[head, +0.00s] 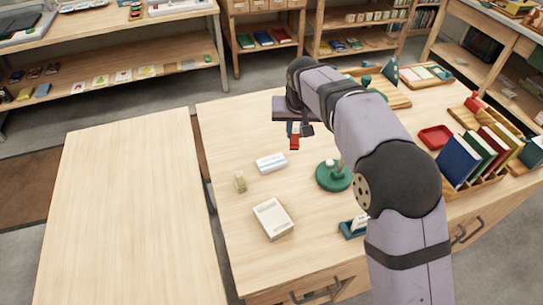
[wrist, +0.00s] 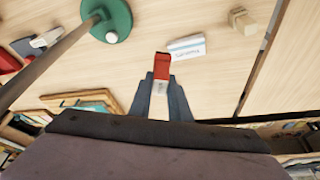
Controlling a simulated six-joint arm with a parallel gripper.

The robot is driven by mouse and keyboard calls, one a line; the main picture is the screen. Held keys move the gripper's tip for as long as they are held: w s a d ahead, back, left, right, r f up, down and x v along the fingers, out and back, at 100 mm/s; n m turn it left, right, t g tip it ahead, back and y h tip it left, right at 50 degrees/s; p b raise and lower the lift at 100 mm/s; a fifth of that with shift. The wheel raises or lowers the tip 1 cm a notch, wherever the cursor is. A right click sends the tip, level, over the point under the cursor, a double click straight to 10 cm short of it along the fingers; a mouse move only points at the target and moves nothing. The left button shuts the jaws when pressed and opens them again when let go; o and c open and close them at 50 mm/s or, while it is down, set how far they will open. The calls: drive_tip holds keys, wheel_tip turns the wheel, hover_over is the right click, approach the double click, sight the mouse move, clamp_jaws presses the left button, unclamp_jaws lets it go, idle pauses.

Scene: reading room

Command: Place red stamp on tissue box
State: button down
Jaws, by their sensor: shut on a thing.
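My gripper (wrist: 160,98) is shut on the red stamp (wrist: 161,66), a small red block with a pale band. In the head view the red stamp (head: 294,143) hangs below my gripper (head: 294,130), above the table. A small white box with blue edging and lettering (head: 271,162) lies on the table just in front of the stamp; it also shows in the wrist view (wrist: 187,47), right of the stamp and apart from it. It looks like the tissue box, though its lettering is too small to read surely.
A larger cream box (head: 272,218) lies nearer the front. A small wooden block (head: 240,182) stands at the left. A round green base with a rod (head: 333,176) stands to the right. Upright books (head: 470,158) and a red tray (head: 436,137) are farther right.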

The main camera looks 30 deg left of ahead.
drive_tip(key=a+f+n+y+p, duration=0.15)
drive_tip(key=a+n, duration=0.25)
drive_tip(key=a, duration=0.4)
drive_tip(key=p, duration=0.3)
hover_over(271, 161)
drive_tip(key=shift+g, duration=0.3)
drive_tip(key=shift+d+f, duration=0.1)
drive_tip(key=shift+f, duration=4.7)
drive_tip(key=shift+f, duration=0.2)
drive_tip(key=c, duration=1.7)
unclamp_jaws()
drive_tip(key=shift+o, duration=0.2)
drive_tip(key=shift+r, duration=0.15)
